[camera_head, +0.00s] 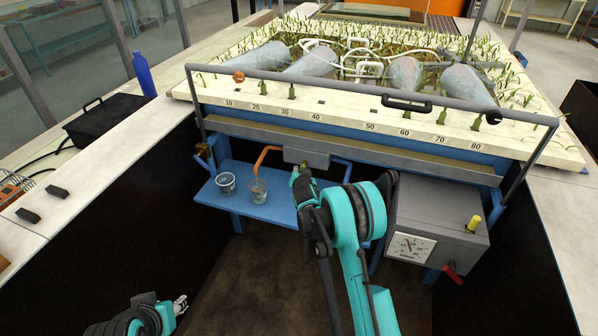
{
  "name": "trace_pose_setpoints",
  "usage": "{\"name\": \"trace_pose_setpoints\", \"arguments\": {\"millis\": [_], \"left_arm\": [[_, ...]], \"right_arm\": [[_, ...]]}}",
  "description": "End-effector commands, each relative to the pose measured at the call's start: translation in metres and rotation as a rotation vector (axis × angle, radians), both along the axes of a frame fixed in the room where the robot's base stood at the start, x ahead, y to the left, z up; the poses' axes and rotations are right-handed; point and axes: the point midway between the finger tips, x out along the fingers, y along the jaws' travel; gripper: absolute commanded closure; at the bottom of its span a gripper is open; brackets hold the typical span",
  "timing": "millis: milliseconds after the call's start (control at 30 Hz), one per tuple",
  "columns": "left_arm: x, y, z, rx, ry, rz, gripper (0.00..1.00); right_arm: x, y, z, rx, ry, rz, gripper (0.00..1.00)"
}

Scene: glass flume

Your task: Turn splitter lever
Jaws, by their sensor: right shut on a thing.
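The splitter is a grey box (306,158) under the flume's front edge. An orange spout (264,154) leaves it to the left and bends down over a clear beaker (258,191). A blue spout (345,164) leaves it to the right. My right gripper (300,180) is just below and in front of the box, shut on the splitter lever, which is mostly hidden behind the fingers. A second clear beaker (226,184) stands left of the first on a blue shelf (215,197). My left gripper (181,304) is low at the left, away from everything; its opening is too small to tell.
A grey box with a dial (409,248), a red handle (452,271) and a yellow knob (473,224) is right of my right arm. A metal rail (330,83) crosses above. A blue bottle (143,75) and black case (105,123) are on the left bench.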

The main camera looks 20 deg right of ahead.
Motion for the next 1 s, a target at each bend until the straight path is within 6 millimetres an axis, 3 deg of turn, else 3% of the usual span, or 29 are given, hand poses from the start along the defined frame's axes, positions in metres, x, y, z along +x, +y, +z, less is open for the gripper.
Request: {"name": "trace_pose_setpoints", "arguments": {"millis": [500, 1000], "left_arm": [[0.0, 0.0, 0.0054, 0.0, 0.0, 0.0, 0.63], [0.0, 0.0, 0.0058, 0.0, 0.0, 0.0, 0.63]], "right_arm": [[-0.0046, -0.0065, -0.0016, -0.263, 0.178, 0.0, 1.0], [-0.0057, -0.0077, -0.0023, -0.31, 0.211, 0.001, 1.0]]}}
